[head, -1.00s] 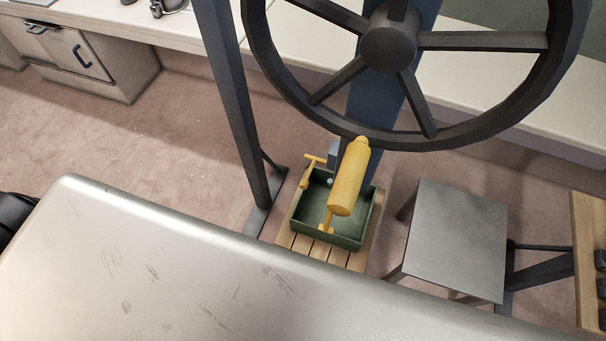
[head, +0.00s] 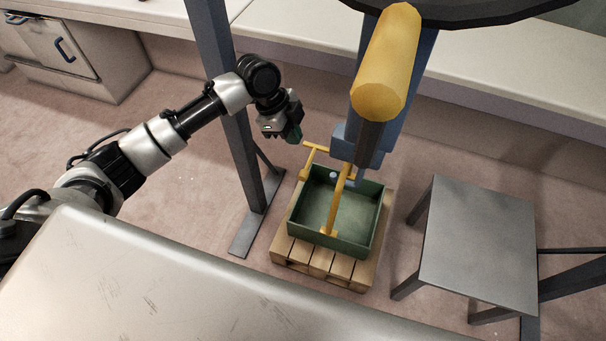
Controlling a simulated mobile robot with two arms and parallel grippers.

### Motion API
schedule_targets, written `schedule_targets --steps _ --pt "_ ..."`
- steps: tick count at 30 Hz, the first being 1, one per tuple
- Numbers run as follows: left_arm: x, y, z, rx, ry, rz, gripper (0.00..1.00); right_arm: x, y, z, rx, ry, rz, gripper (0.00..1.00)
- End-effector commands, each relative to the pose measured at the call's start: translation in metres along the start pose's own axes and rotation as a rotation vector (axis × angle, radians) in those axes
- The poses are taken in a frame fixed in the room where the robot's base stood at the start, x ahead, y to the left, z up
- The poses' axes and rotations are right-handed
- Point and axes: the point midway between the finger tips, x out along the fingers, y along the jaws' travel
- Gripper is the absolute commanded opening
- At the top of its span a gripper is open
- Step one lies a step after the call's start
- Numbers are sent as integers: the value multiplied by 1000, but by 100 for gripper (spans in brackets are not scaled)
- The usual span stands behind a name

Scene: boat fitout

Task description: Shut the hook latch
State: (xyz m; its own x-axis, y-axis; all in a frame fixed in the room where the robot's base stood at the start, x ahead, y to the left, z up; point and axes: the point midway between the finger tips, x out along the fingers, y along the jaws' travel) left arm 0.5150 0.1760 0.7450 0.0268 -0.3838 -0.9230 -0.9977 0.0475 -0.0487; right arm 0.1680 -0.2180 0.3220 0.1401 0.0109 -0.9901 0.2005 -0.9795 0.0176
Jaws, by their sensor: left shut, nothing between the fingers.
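No hook latch can be picked out with certainty. A yellow T-shaped piece (head: 314,149) stands at the left back corner of a green open box (head: 368,222). A slim yellow bar (head: 335,209) shows over the box's middle; where it attaches is not clear. My left gripper (head: 292,133) is shut and empty, to the upper left of the box in the picture. It appears apart from the yellow T-shaped piece. My right gripper is not in view.
The box sits on a wooden pallet (head: 320,263). A dark post (head: 237,130) stands left of it, a grey stool (head: 480,245) right. A large yellow cylinder (head: 386,65) and dark wheel rim (head: 470,12) hang close above. A pale metal surface (head: 180,290) fills the front.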

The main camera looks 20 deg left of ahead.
Motion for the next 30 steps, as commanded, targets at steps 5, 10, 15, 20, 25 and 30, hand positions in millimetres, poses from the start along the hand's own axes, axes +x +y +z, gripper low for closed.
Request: schedule_targets --steps 5,10,15,20,25,30 --pt "-2 1 -1 11 -1 6 0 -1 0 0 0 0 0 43" --pt "-1 1 -1 8 0 5 0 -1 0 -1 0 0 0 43" --pt "14 1 -1 6 2 8 0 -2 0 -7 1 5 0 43" --pt "45 1 -1 5 2 8 0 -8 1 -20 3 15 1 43" --pt "83 1 -1 5 1 7 0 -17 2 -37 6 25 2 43" --pt "110 1 9 2 -1 5 0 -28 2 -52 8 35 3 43"
